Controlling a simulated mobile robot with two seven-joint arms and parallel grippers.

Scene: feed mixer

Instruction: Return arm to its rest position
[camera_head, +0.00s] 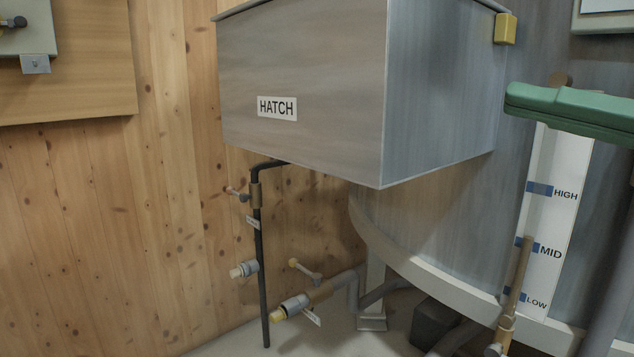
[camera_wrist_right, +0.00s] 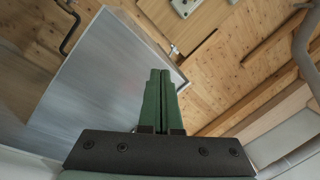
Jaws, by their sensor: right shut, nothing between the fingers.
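My right gripper (camera_head: 516,97) reaches in from the right edge of the head view, its green fingers lying in front of the tank and over the top of the level scale. In the right wrist view my right gripper (camera_wrist_right: 160,74) has its two green fingers together with nothing between them. The grey metal box labelled HATCH (camera_head: 310,85) is to the left of the fingers in the head view, with a visible gap between. My left gripper is in neither view.
The round grey tank (camera_head: 440,215) carries a white scale (camera_head: 556,175) marked HIGH, MID and LOW. A black pipe (camera_head: 262,290) and capped valves (camera_head: 292,306) stand below the hatch box. A wooden wall (camera_head: 170,200) is behind. A yellow block (camera_head: 505,29) sits at the box's upper right.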

